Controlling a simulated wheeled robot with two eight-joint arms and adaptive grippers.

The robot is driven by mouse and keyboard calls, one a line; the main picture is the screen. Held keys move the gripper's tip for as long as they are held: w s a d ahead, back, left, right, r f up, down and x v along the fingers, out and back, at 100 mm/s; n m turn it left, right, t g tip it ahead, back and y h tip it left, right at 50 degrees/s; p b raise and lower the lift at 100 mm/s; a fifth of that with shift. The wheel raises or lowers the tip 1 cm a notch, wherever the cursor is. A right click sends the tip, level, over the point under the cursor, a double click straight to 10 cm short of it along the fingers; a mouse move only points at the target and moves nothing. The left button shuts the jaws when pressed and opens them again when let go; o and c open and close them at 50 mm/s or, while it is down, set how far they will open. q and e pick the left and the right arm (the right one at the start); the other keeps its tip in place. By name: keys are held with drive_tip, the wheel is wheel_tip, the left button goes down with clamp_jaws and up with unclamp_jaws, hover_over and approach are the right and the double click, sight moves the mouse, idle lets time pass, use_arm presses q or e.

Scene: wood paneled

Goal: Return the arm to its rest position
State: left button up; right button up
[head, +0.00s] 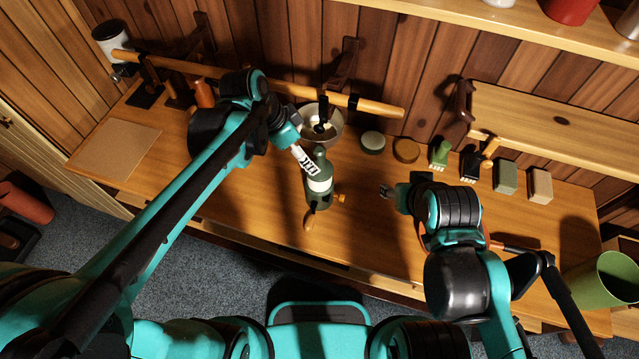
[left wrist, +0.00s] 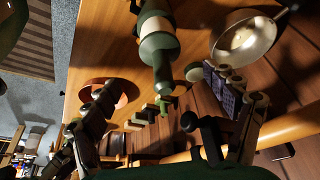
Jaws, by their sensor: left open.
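My left gripper (head: 304,158) is at the end of the long teal arm that crosses the head view from the left. It is open and empty, over the table just above the top of a green, bottle-shaped device (head: 319,186) with a pale band and wooden knobs. In the left wrist view the two fingers (left wrist: 168,108) stand wide apart, and the green device (left wrist: 158,48) is beyond them. I cannot tell whether a finger touches it. My right gripper (head: 388,192) hangs over the table right of the device; its jaws are too small to judge.
A metal bowl (head: 331,137) stands behind the device, also visible in the left wrist view (left wrist: 243,42). Round tins, brushes and blocks (head: 505,176) line the back right. A wooden rail (head: 370,106) runs along the back wall. A brown board (head: 115,150) lies at left.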

use_arm(q)
drive_tip(key=shift+r, duration=0.2)
idle(0.4)
drive_tip(key=s+a+f+n+t+y+b, duration=0.4)
drive_tip(key=s+a+f+n+t+b, duration=0.1)
drive_tip(key=s+a+f+n+b, duration=0.5)
drive_tip(key=a+f+n+b, duration=0.2)
drive_tip(key=a, duration=0.2)
drive_tip(key=shift+s+n, duration=0.25)
drive_tip(key=shift+n, duration=0.05)
drive_tip(key=shift+f, duration=0.1)
